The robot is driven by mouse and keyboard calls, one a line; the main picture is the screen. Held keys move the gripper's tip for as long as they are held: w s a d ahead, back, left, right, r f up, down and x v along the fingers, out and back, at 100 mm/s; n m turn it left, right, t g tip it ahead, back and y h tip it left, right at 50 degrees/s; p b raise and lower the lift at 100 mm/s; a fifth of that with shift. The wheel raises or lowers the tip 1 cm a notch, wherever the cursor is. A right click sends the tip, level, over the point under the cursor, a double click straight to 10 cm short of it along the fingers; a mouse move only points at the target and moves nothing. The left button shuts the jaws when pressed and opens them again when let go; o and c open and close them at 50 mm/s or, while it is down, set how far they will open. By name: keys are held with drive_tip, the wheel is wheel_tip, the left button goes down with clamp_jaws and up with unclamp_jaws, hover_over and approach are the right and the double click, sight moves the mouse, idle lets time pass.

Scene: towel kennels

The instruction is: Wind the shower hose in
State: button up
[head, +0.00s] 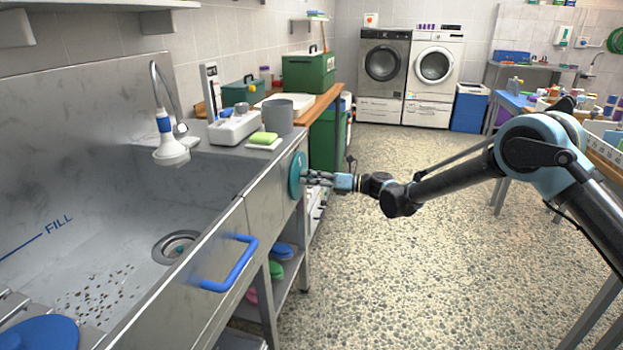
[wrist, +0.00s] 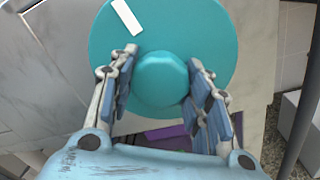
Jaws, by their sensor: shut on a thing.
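A teal round wheel (head: 297,175) is mounted on the front panel of the steel tub. In the wrist view the wheel (wrist: 215,45) has a raised round hub (wrist: 161,79) and a white mark (wrist: 126,16) at its upper left. My gripper (head: 312,178) is at the wheel from the right. In the wrist view my gripper (wrist: 165,88) has its fingers on both sides of the hub, shut on it. The white shower head (head: 171,150) with a blue collar hangs from a curved metal hose (head: 165,80) over the tub.
The steel tub (head: 130,215) has a drain (head: 175,247) and a blue handle (head: 235,265) on its front. A grey cup (head: 279,116) and a green sponge (head: 263,139) stand on the ledge above the wheel. The pebbled floor (head: 400,270) at right is open.

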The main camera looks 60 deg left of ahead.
drive_tip(key=shift+m, duration=0.8)
drive_tip(key=shift+d+f, duration=0.1)
drive_tip(key=o, duration=1.5)
drive_tip(key=shift+w, duration=0.1)
drive_tip(key=v, duration=1.2)
